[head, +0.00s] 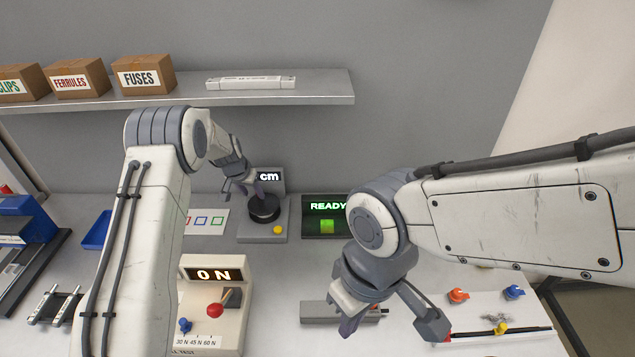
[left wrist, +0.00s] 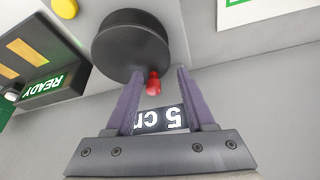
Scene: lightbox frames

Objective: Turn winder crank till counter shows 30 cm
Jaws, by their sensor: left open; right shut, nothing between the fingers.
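The winder (head: 252,232) stands at the back of the bench, with a round black crank disc (head: 264,209) on top. Its counter (head: 269,177) shows "cm" in the head view, the digits hidden by my left arm. In the left wrist view the counter (left wrist: 160,119) is upside down and shows a 5 and part of "cm"; a finger may cover another digit. The red crank knob (left wrist: 153,84) lies between the open fingers of my left gripper (left wrist: 156,78), at the disc's edge; contact is unclear. My right gripper (head: 350,327) is shut and empty, low over the bench.
A box reading READY (head: 325,208) stands right of the winder. An ON unit with a red-knobbed lever (head: 215,310) stands in front. A grey block (head: 319,312) is beside my right gripper. A shelf (head: 190,101) with several cartons hangs above.

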